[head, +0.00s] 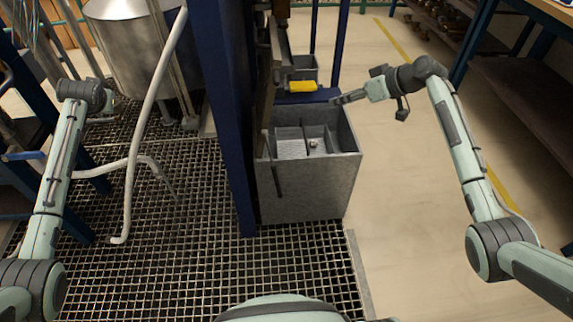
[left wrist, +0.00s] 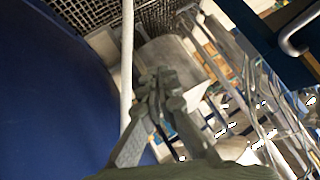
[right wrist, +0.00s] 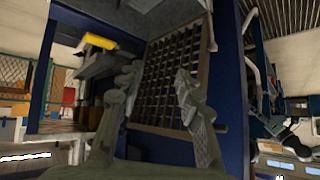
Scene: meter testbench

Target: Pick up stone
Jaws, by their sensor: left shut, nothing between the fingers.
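A small pale lump that looks like the stone (head: 313,143) lies inside the grey divided bin (head: 305,196), in its right-hand part. My right gripper (head: 338,99) is above the bin's far right rim, apart from the stone. In the right wrist view my right gripper (right wrist: 158,82) has its fingers spread with nothing between them; the stone cannot be made out there. My left gripper (left wrist: 162,76) is shut and empty in the left wrist view, far from the bin. In the head view its fingers cannot be made out.
A blue post (head: 222,120) stands just left of the bin. A yellow part (head: 303,86) hangs behind the bin. A metal tank (head: 130,45) and a pale hose (head: 138,150) are at left. Clear floor (head: 400,190) lies right of the bin.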

